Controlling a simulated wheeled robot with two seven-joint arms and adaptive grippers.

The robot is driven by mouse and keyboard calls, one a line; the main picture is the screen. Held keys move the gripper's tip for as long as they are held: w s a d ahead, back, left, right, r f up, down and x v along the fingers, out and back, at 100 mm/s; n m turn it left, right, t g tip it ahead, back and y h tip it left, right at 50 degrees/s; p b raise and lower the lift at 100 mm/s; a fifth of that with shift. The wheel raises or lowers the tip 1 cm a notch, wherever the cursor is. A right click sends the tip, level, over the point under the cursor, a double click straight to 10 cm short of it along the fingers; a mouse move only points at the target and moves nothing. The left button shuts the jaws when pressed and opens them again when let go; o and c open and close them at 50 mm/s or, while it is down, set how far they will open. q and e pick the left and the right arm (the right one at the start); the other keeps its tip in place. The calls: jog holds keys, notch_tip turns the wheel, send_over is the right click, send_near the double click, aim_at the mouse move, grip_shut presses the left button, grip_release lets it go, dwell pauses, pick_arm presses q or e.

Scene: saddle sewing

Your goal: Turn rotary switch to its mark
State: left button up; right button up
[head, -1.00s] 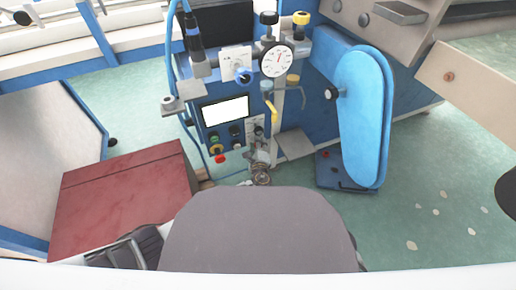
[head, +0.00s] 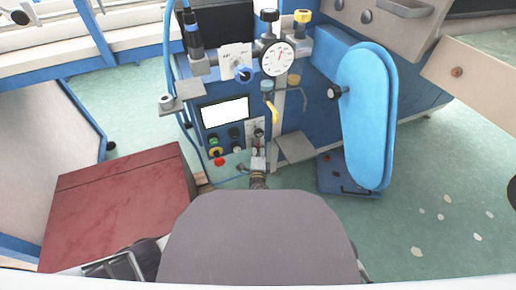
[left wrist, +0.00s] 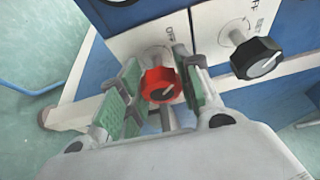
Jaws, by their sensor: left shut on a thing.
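The red rotary switch (left wrist: 162,86) is a round knob with a pale pointer line, mounted on a white plate (left wrist: 155,38) with partly readable lettering. My left gripper (left wrist: 160,90) has its green-padded fingers on both sides of this knob, shut on it. The mark for the switch is not clearly readable. My right gripper is not in view.
A black knob (left wrist: 256,58) with a white line sits close to the right of the red one. On the machine are a lit screen (head: 225,111), several push buttons (head: 216,150), a dial gauge (head: 277,58) and a yellow-handled lever (head: 270,108). A blue padded arm (head: 366,115) stands to the right.

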pick_arm(q)
jog(key=shift+n, duration=0.3)
dwell(0.4)
jog(key=o, duration=1)
jog(key=shift+o, duration=0.2)
jog(key=shift+m+g, duration=0.4)
jog(key=shift+m, duration=0.8)
jog(key=shift+r+m+p, duration=0.1)
jog(key=shift+m+p, duration=0.3)
jog(key=shift+m, duration=0.1)
